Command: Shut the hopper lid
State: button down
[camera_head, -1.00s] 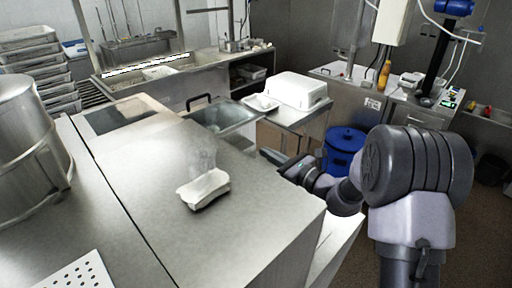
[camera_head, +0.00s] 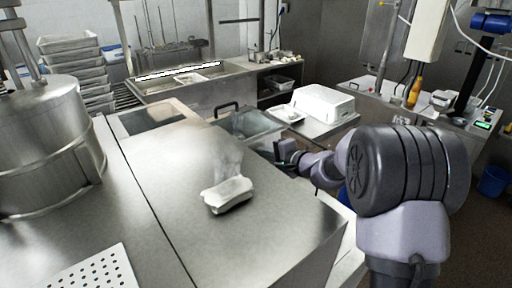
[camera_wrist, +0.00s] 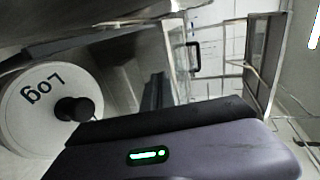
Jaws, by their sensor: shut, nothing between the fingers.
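A see-through panel in a metal frame (camera_head: 252,124), with a black handle (camera_head: 226,108) at its back left, lies beyond the counter in the head view. I take it for the hopper lid; its exact angle is hard to tell. The black handle also shows in the wrist view (camera_wrist: 195,58). My gripper (camera_head: 279,150) is shut and empty, just in front of the panel's right side and right of the counter. I cannot tell whether it touches the panel. In the wrist view, my wrist housing covers the lower middle and the fingertips are not clear.
A steel counter (camera_head: 165,158) holds a white packet (camera_head: 228,194). A metal drum (camera_head: 45,140) stands left, near a perforated sheet (camera_head: 90,272). A white tub (camera_head: 322,103) sits on a table behind my arm.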

aim_at(249, 142)
jog(key=w+a, duration=0.2)
jog(key=w, duration=0.1)
jog(key=shift+w+a, duration=0.1)
jog(key=w+a, duration=0.2)
jog(key=w, duration=0.1)
jog(key=shift+w+a, duration=0.15)
jog(key=shift+w, duration=0.05)
jog(key=shift+w+a, duration=0.15)
jog(key=shift+w, duration=0.1)
jog(key=shift+r, duration=0.15)
